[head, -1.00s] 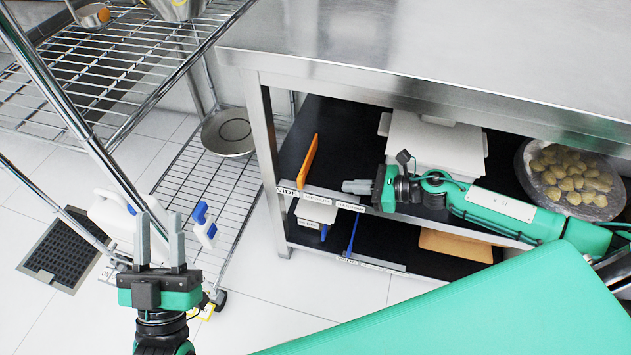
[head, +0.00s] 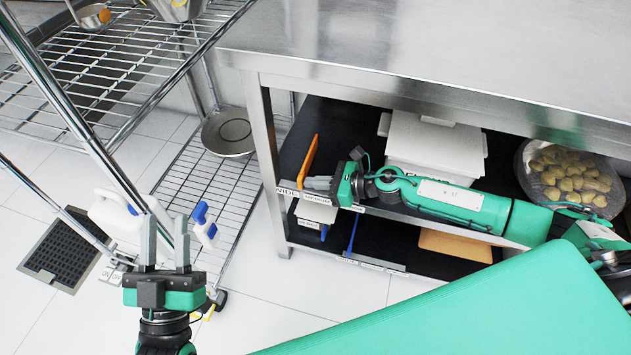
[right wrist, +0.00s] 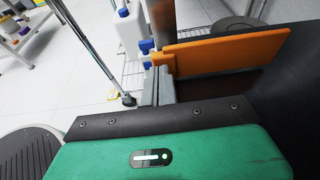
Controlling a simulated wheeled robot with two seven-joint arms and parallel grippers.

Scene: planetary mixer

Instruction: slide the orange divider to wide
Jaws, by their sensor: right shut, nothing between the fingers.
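The orange divider (head: 308,160) stands upright on the black upper shelf under the steel table, at its left end. Its front end is by the WIDE label (head: 286,191) on the shelf edge. My right gripper (head: 306,183) is shut and empty, with its fingertips at the divider's front end, on its right side. In the right wrist view the divider (right wrist: 225,52) runs back just beyond the fingertips (right wrist: 158,80); I cannot tell whether they touch. My left gripper (head: 166,238) is open and empty, away at lower left.
A white lidded box (head: 432,145) and a tray of dough balls (head: 570,175) sit right of the divider. A blue divider (head: 353,232) is on the lower shelf. The table leg (head: 266,150) stands close on the left. A wire rack (head: 185,185) is further left.

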